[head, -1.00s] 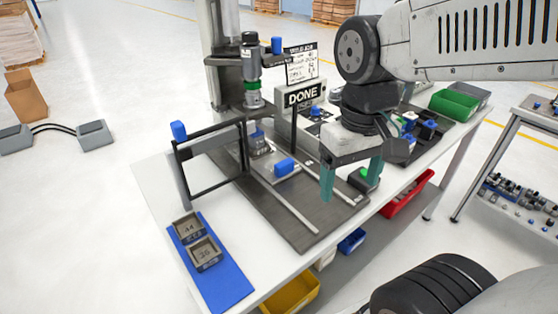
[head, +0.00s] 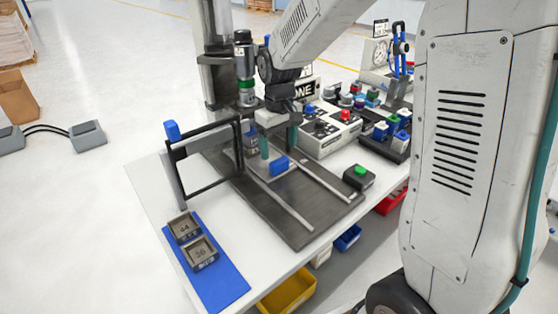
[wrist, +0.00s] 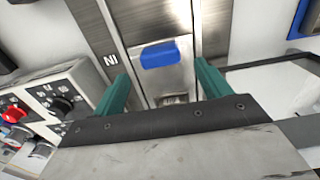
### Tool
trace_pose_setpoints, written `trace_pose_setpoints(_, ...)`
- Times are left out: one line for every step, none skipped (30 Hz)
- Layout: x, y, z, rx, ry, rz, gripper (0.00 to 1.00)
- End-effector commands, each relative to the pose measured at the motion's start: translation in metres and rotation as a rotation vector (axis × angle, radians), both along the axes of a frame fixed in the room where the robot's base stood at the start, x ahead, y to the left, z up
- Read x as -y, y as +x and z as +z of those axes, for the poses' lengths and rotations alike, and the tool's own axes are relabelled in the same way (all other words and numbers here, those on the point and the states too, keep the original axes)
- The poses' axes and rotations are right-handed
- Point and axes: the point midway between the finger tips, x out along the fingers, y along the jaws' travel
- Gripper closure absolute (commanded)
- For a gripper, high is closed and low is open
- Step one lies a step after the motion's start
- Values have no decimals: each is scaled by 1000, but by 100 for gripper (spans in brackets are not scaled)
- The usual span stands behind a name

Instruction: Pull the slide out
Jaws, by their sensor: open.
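The slide (head: 291,174) is a light metal plate with a blue block-shaped handle (head: 279,166) on top, between two rails on a dark base plate (head: 300,230). In the wrist view the slide (wrist: 148,88) and its blue handle (wrist: 160,53) show ahead of the fingers. My gripper (head: 278,145) is over the back part of the slide, just behind the handle in the head view. In the wrist view my gripper (wrist: 162,80) is open, with teal fingers on either side of the handle's line and nothing between them. Contact cannot be told.
A black-framed guard (head: 205,160) with a blue knob stands left of the slide. A vertical press column (head: 246,75) rises behind. A control box (head: 330,135) and a green button box (head: 359,177) are at right. A blue mat (head: 225,285) with two small trays lies front left.

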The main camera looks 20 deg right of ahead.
Motion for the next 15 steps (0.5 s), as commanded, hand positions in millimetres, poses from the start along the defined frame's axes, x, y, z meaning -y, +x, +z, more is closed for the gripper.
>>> trace_pose_setpoints(0,-1,-10,-6,0,0,24)
trace_pose_setpoints(0,-1,-15,-5,0,0,24)
trace_pose_setpoints(0,-1,-21,-5,0,0,24)
trace_pose_setpoints(0,-1,-26,-5,0,0,24)
trace_pose_setpoints(0,-1,-31,-5,0,0,24)
trace_pose_setpoints(0,-1,-37,-5,0,-1,24)
trace_pose_setpoints(0,-1,-41,-4,0,-1,24)
trace_pose_setpoints(0,-1,-44,-4,0,-1,24)
trace_pose_setpoints(0,-1,-48,-5,0,-1,24)
trace_pose_setpoints(0,-1,-51,-4,0,-1,24)
trace_pose_setpoints(0,-1,-52,-3,0,-1,24)
trace_pose_setpoints(0,-1,-54,-2,-1,-1,24)
trace_pose_setpoints(0,-1,-55,-2,-1,-2,24)
trace_pose_setpoints(0,-1,-56,-2,-1,-2,24)
trace_pose_setpoints(0,-1,-57,-2,-1,-2,24)
